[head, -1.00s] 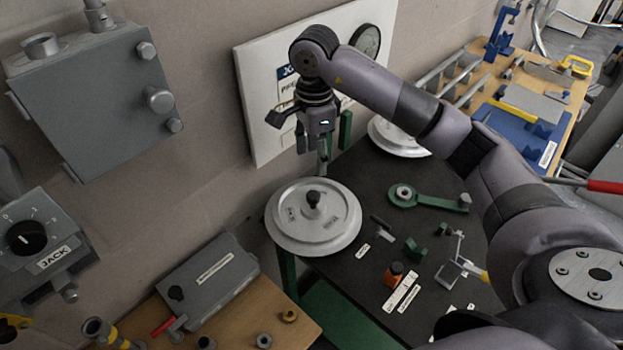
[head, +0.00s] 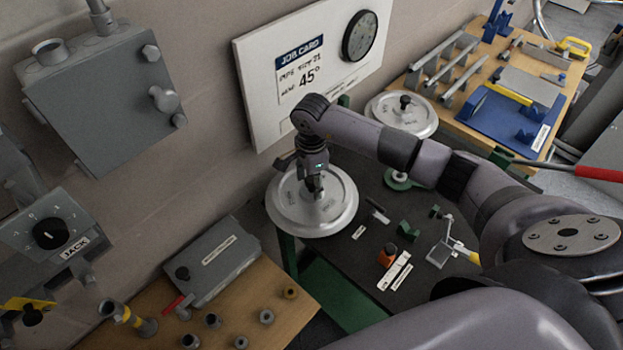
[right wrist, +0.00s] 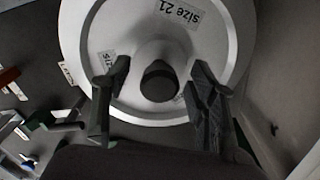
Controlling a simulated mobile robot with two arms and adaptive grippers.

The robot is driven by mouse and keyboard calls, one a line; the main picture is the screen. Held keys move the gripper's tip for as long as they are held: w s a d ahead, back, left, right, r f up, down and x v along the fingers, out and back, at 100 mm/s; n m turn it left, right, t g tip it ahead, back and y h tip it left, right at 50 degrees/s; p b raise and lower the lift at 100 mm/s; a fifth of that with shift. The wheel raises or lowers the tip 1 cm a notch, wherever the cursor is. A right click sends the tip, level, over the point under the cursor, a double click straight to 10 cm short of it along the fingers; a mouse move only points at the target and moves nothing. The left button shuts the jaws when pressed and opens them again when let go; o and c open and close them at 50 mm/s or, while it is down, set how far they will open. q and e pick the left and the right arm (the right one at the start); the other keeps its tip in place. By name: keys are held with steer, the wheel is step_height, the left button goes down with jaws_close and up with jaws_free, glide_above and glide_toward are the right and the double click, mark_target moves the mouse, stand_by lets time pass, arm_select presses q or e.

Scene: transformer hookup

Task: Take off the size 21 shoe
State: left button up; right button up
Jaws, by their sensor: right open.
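The size 21 shoe (head: 338,209) is a round pale grey disc lying on the dark table near the wall. Its "size 21" label (right wrist: 180,14) is readable in the right wrist view. A dark knob (right wrist: 159,81) stands up from its middle. My right gripper (head: 314,190) is over the middle of the disc and hides the knob in the head view. In the right wrist view, the right gripper (right wrist: 158,88) is open, with one finger on each side of the knob and a gap beside each. My left gripper is not in view.
Another round disc with a knob (head: 412,121) lies farther back. A job card board (head: 300,110) leans at the wall behind the shoe. An orange item (head: 387,256) and small green parts (head: 408,231) lie right of the shoe. A grey box (head: 212,262) sits on the wooden bench.

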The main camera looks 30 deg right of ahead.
steer(key=shift+c, duration=0.6)
jaws_close()
stand_by(0.3)
steer(key=shift+r, duration=0.1)
stand_by(0.5)
